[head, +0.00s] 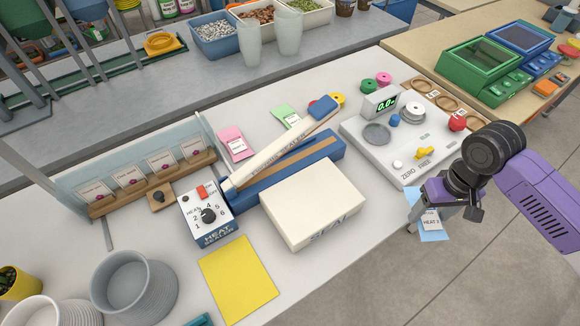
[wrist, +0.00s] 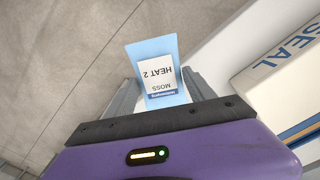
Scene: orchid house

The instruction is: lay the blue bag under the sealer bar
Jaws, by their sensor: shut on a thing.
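The blue bag (wrist: 152,50) is light blue with a white label reading MOSS and HEAT 2. It also shows in the head view (head: 433,234), at the right, in front of the bench edge. My gripper (wrist: 160,93) is shut on the bag, which sticks out past the fingers. The heat sealer (head: 222,228) stands mid-bench with a dial and a red switch. Its cream sealer bar (head: 278,154) is raised at a slant over the blue body. A cream block marked SEAL (head: 313,203) lies in front of it. My gripper is to the right of the sealer, apart from it.
A weighing scale (head: 361,152) with a green display stands right of the sealer. A yellow sheet (head: 238,280) lies at the front. Pink (head: 235,143) and green (head: 286,117) packets lie behind the sealer. Grey pots (head: 134,286) stand at the left. Open floor is below the bench edge.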

